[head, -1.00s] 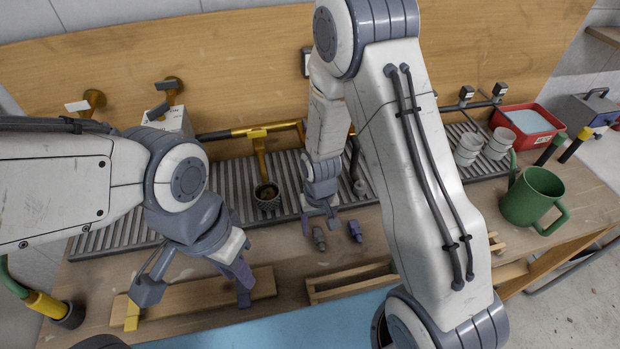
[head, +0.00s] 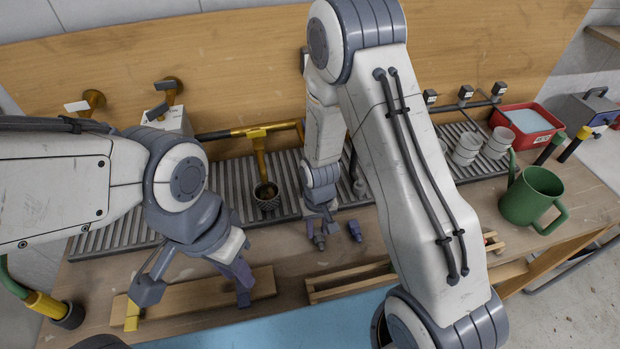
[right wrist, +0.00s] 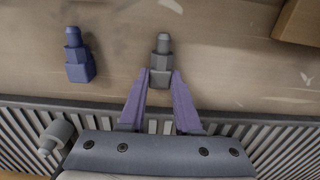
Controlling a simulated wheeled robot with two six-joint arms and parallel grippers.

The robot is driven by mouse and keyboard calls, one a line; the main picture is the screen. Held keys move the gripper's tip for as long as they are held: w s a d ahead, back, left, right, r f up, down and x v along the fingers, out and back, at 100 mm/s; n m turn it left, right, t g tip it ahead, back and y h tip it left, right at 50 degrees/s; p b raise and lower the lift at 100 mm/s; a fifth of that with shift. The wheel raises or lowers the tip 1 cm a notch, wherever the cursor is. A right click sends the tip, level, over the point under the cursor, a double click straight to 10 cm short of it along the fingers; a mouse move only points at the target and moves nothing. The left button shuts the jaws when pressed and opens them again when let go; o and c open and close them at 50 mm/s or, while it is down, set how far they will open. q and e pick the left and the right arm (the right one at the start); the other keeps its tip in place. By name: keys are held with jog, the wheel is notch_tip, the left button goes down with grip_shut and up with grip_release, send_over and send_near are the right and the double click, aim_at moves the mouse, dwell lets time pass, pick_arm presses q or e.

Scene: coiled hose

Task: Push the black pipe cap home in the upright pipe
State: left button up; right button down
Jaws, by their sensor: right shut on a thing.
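My right gripper (right wrist: 160,82) has its purple fingers closed on either side of a dark grey stepped fitting (right wrist: 160,58), which is upright or lying on the worktop; I cannot tell which. In the head view that gripper (head: 319,228) is low over the worktop, in front of the ribbed drain grate. My left gripper (head: 196,286) is open and empty above a wooden board (head: 205,294). A brass pipe (head: 260,158) comes down upright to a dark knurled cup (head: 267,197) on the grate. I cannot pick out a black pipe cap for certain.
A blue fitting (right wrist: 79,56) lies beside the held one, and a grey fitting (right wrist: 55,137) is on the grate (right wrist: 245,132). A wooden frame (head: 350,283) lies in front. White cups (head: 466,150), a green mug (head: 533,197) and a red tub (head: 527,127) are at the right.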

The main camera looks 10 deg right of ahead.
aim_at(318, 231)
jog(key=shift+r, duration=0.1)
notch_tip(318, 231, up, 5)
jog(key=p, duration=0.4)
dwell(0.3)
